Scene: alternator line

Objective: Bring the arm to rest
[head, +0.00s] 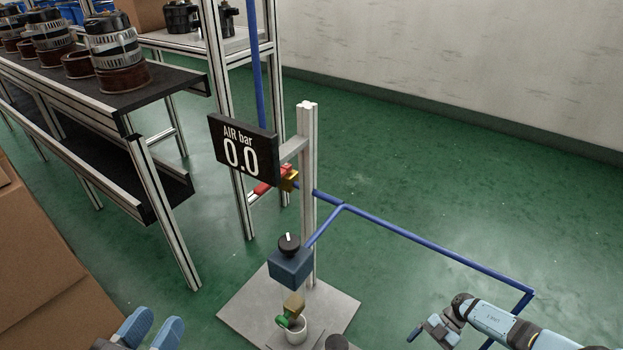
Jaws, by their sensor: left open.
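My left gripper (151,330) shows at the bottom edge, left of centre. Its two blue fingers are apart with a clear gap, and nothing shows between them. The rest of the left arm is mostly out of the frame. My right arm comes in at the bottom right, and its gripper (428,329) is over the green floor, right of the air stand. It is small and seen at an angle, so its jaw opening is unclear.
An air stand (307,150) on a grey base plate carries a gauge display (243,150) reading 0.0 and a valve box (291,267). A blue pipe (430,246) runs right. A conveyor (165,83) with alternators is upper left; cardboard boxes (40,250) stand left.

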